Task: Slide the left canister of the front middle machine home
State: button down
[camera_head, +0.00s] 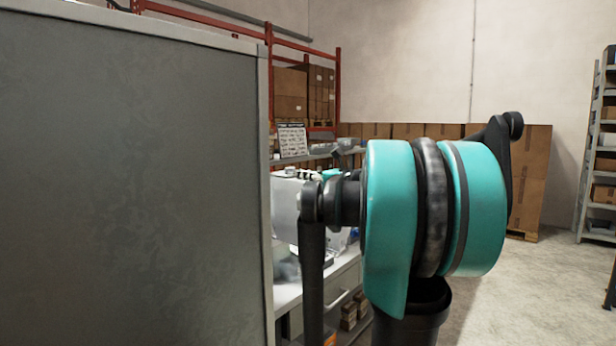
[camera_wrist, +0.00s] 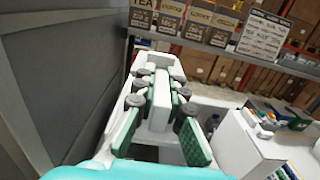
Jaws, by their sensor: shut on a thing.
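In the wrist view my gripper (camera_wrist: 158,82) reaches away from the camera, with green-padded fingers and dark round joints. It is shut on a pale white piece (camera_wrist: 160,108), which I take to be the canister; its far end and its seat are hard to make out. In the head view my teal and black arm covers the gripper and most of the work area. A pale, partly see-through machine (camera_head: 286,208) shows just left of the arm. I cannot tell how far in the canister sits.
A tall grey panel (camera_head: 135,180) fills the left of the head view and stands close beside my gripper in the wrist view (camera_wrist: 70,70). Labelled boxes (camera_wrist: 195,22) sit on a shelf behind. Open floor (camera_head: 530,290) lies at right.

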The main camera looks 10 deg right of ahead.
jog(key=shift+x, duration=2.2)
jog(key=shift+a, duration=0.1)
jog(key=x, duration=0.8)
jog(key=shift+f, duration=0.25)
jog(key=shift+w+a+f, duration=0.35)
jog(key=shift+w+f, duration=0.25)
jog(key=shift+f, duration=0.2)
jog(key=shift+f, duration=0.55)
jog(key=c, duration=1.5)
grip_release()
